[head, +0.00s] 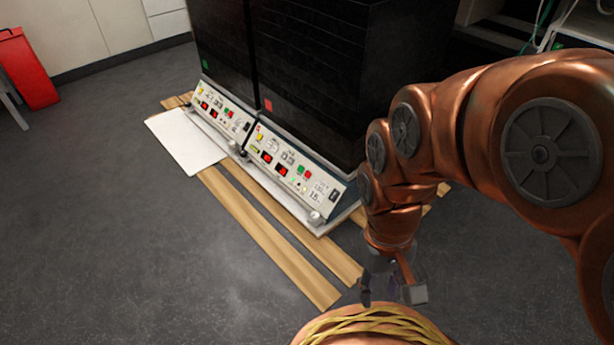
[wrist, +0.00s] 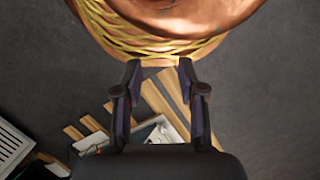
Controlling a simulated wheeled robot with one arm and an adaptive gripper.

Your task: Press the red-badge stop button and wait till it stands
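Two black shaker bioreactors stand side by side, each with a sloped white control panel. The right one bears a red badge (head: 268,104), and its panel (head: 295,166) has red displays and small green and red buttons (head: 305,173). The left one bears a green badge (head: 205,64) above a similar panel (head: 222,112). Which button is stop is too small to read. My gripper (head: 393,294) hangs low, to the right of and nearer than the red-badge panel, apart from it. In the wrist view its fingers (wrist: 159,78) are spread with nothing between them.
Wooden strips (head: 262,240) lie on the grey floor under and before the shakers. A white sheet (head: 186,140) lies before the left panel. A red container (head: 27,68) stands at far left. Open floor (head: 120,250) lies at front left.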

